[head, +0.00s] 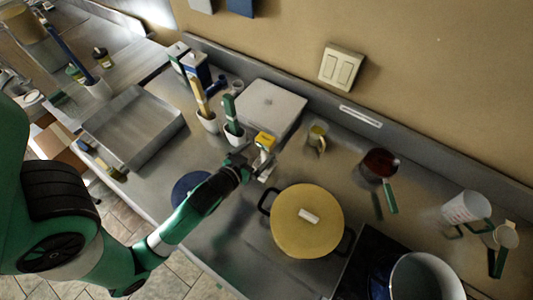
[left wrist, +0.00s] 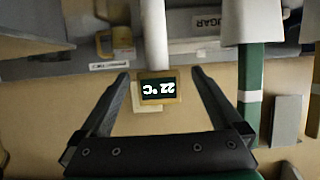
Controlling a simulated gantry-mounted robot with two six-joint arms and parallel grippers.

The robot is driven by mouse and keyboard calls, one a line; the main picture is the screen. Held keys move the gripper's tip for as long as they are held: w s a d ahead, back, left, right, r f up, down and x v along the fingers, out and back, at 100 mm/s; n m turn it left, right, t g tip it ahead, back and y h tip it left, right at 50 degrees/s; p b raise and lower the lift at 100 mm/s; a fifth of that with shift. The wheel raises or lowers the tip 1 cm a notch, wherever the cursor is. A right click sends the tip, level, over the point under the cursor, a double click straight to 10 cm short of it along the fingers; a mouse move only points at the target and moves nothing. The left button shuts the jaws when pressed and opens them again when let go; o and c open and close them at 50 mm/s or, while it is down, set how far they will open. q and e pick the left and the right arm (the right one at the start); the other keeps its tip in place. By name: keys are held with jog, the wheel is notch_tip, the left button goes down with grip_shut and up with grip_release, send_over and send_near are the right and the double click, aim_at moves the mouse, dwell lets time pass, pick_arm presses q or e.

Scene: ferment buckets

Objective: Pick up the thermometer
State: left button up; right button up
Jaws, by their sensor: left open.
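The thermometer shows in the head view as a small yellow-topped piece (head: 265,140), upright near the middle of the counter. In the left wrist view its display (left wrist: 158,88) has a yellow frame and reads 22 °C upside down. My left gripper (head: 262,168) is open right beside it. In the left wrist view the left gripper's fingers (left wrist: 161,78) stand apart on either side of the display, with a gap on each side. The thermometer's lower part is partly hidden by the gripper in the head view. My right gripper is in neither view.
A yellow-lidded pot (head: 290,235) stands just right of the left gripper. White cups with brushes (head: 208,122) and a grey box (head: 272,108) stand behind and left. A yellow mug (head: 317,138) and a red-brown pan (head: 380,163) are to the right. A metal tray (head: 150,112) lies left.

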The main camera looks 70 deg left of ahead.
pick_arm(q)
jog(key=shift+x, duration=1.1)
jog(key=x, duration=0.2)
jog(key=p+x, duration=0.1)
jog(key=x, duration=0.1)
jog(key=shift+w+a+r, duration=0.1)
jog(key=shift+w+r, duration=0.25)
jog(key=shift+w, duration=0.05)
jog(key=shift+w+a+f, duration=0.2)
jog(key=shift+w+f, duration=0.05)
jog(key=shift+w, duration=0.05)
grip_shut()
